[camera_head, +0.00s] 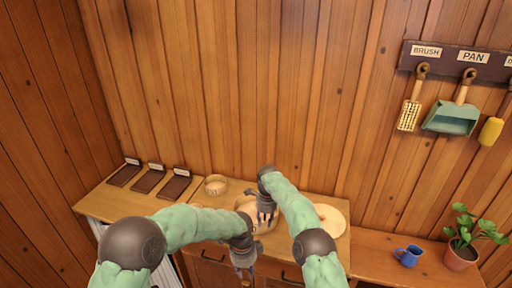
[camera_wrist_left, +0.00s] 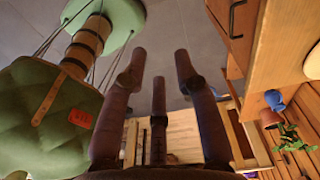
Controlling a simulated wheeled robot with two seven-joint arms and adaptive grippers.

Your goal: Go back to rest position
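My left gripper (camera_head: 243,262) hangs in front of the cabinet's front edge, below the tabletop level, pointing down. In the left wrist view its fingers (camera_wrist_left: 158,75) are spread apart with nothing between them. My right gripper (camera_head: 266,214) is over the round pale bowl (camera_head: 243,204) on the cabinet top, pointing down. Its fingertips are small and dark there, and I cannot tell whether they are open or hold anything. Its arm crosses in front of the bowl and hides part of it.
The wooden cabinet top (camera_head: 98,205) holds three dark plaques (camera_head: 148,181), a small round container (camera_head: 215,185) and a round pale board (camera_head: 329,220). A blue mug (camera_head: 407,256) and a potted plant (camera_head: 462,255) stand on the lower right surface. A brush (camera_head: 409,115) and pan (camera_head: 452,119) hang on the wall.

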